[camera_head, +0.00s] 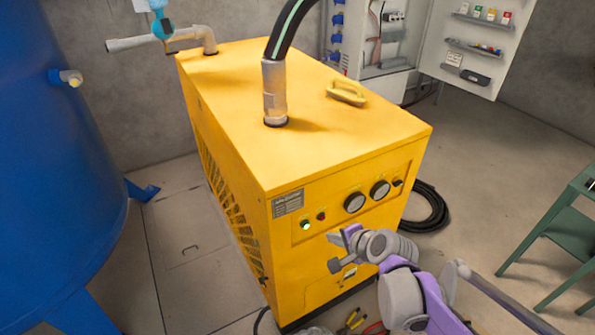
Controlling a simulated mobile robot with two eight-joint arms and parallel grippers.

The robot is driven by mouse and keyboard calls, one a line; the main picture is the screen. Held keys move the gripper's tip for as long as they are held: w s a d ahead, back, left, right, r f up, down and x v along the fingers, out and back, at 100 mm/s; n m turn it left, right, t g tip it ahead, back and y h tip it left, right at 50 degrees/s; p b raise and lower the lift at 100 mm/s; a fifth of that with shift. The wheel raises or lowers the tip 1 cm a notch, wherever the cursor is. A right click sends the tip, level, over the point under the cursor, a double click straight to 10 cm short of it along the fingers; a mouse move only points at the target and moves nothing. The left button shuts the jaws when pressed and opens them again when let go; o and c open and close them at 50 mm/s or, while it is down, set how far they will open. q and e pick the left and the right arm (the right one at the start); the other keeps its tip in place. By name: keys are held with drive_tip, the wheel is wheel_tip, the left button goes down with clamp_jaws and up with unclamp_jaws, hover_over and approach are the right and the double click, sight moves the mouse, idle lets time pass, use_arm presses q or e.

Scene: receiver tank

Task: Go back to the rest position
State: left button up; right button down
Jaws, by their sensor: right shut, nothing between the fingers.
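My right gripper (336,252) is in front of the yellow machine's front panel, below its gauges, in the head view. It is shut with nothing held. My grey and purple right arm comes in from the lower right. The yellow machine (300,110) stands in the middle, with two round gauges, a green lamp and a red button on its front. I cannot tell how far the gripper is from the panel. My left gripper is not in view.
A large blue tank (55,160) stands at the left. A green table (570,225) is at the right. A black coiled hose (432,208) lies beside the machine. Yellow-handled tools (352,320) lie at the bottom. An open cabinet (385,40) is at the back; the right floor is partly free.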

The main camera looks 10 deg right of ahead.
drive_tip(key=s+n+g+h+p, duration=0.3)
drive_tip(key=s+n, duration=1.1)
drive_tip(key=s, duration=0.6)
drive_tip(key=shift+s+d+r+p, duration=0.15)
drive_tip(key=shift+s+p, duration=0.25)
drive_tip(key=shift+p, duration=0.2)
